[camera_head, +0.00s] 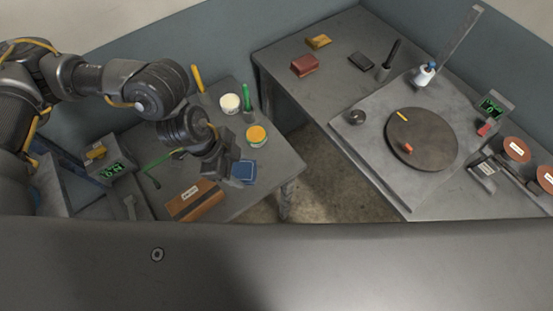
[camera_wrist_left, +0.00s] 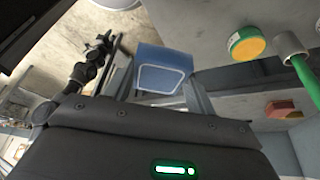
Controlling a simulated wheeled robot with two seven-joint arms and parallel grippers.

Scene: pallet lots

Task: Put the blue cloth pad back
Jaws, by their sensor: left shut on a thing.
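The blue cloth pad (camera_head: 243,173) is at the tip of my left gripper (camera_head: 230,166), over the right part of the small grey table (camera_head: 277,172). In the left wrist view the pad (camera_wrist_left: 163,58) has a pale-edged front face and sits between the two fingers of my left gripper (camera_wrist_left: 160,88), which is shut on it. I cannot tell whether the pad touches the table top. My right gripper does not show in the head view.
A jar with an orange-yellow lid (camera_head: 257,133), a white-topped jar (camera_head: 230,103) and a green-handled tool (camera_head: 246,97) stand behind the gripper. A brown box (camera_head: 194,200) lies in front. The large right table (camera_head: 300,100) holds a round dark plate (camera_head: 422,140). A floor gap separates the tables.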

